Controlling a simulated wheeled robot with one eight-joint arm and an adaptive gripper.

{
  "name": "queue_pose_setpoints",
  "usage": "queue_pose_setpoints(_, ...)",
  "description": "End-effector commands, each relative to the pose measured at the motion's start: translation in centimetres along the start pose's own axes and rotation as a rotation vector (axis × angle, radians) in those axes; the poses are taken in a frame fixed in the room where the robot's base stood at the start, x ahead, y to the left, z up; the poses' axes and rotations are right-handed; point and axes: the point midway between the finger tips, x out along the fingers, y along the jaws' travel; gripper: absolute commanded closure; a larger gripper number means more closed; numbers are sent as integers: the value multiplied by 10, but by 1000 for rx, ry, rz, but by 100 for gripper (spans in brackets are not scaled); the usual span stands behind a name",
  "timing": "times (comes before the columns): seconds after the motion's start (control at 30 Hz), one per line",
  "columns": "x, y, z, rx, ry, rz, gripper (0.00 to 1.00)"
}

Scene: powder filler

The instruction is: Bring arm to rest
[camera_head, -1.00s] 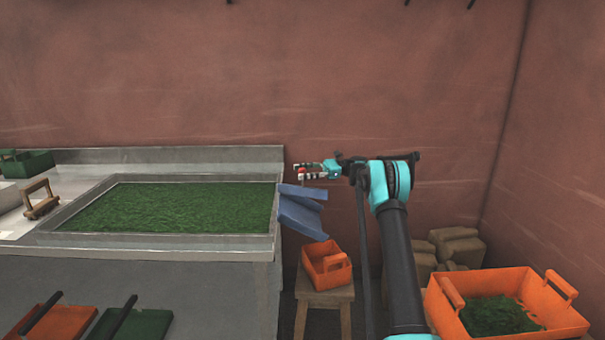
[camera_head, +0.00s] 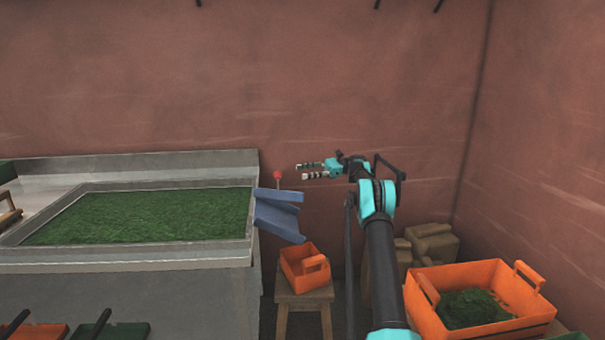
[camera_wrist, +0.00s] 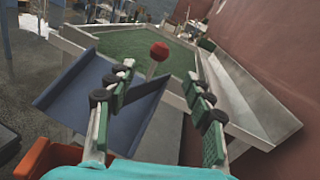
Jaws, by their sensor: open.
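My gripper (camera_head: 311,170) is open and empty in the head view, held in the air to the right of the steel counter, pointing left. Nothing is between its fingers there. A red-knobbed lever (camera_head: 278,176) stands just left of the fingertips, at the blue chute (camera_head: 278,215). In the wrist view my gripper (camera_wrist: 165,83) shows its two fingers spread. The red knob (camera_wrist: 159,51) is seen beyond and between the fingertips, apart from them. The blue chute (camera_wrist: 75,95) slopes below.
The counter holds a basin of green material (camera_head: 150,215). An orange box (camera_head: 303,265) sits on a wooden stool (camera_head: 304,298) below the chute. A larger orange crate (camera_head: 425,310) with green material is at lower right. Sacks (camera_head: 434,243) lie by the wall.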

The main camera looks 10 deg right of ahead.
Motion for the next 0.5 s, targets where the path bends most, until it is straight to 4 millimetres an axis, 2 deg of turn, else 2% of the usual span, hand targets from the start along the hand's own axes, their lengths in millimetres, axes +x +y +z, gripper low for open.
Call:
queue_pose_setpoints(0.27, 5, 1, 4, -11, 23, -5, 48)
queue_pose_setpoints(0.5, 35, 15, 13, -95, 189, -22, 48)
